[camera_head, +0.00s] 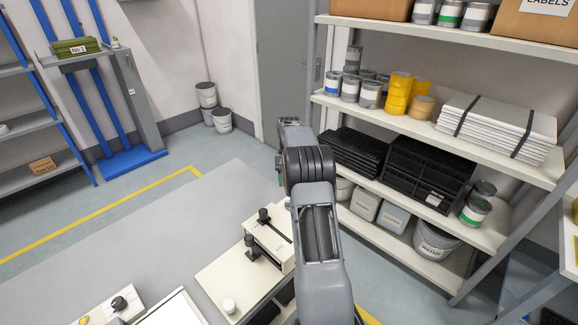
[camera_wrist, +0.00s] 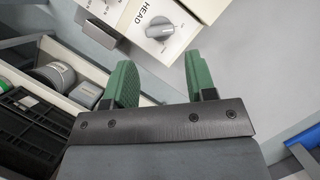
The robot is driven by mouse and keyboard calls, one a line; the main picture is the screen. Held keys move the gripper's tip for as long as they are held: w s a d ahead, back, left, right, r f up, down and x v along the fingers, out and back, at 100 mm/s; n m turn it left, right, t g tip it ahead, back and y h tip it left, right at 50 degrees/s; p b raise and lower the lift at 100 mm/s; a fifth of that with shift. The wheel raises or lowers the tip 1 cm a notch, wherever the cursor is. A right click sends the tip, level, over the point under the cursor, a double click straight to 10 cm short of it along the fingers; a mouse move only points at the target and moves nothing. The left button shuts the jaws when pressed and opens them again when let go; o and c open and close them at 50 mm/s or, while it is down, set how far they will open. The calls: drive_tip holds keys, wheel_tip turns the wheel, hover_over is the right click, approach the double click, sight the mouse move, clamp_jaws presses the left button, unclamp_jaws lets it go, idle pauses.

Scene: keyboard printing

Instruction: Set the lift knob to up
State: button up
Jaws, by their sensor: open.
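In the wrist view a cream panel shows a grey round knob (camera_wrist: 160,28) marked HEAD, with a white pointer line. No knob with a readable lift label shows. My gripper (camera_wrist: 163,82) has two green fingers, wide apart with nothing between them. The HEAD knob lies beyond the fingertips, apart from them.
In the head view a cream machine with black knobs (camera_head: 263,214) stands on the grey table (camera_head: 150,230). A small cream box with a black knob (camera_head: 119,303) sits at the front left. Loaded shelves (camera_head: 420,128) stand close at right. Floor is clear at back left.

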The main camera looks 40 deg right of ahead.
drive_tip(key=v, duration=0.6)
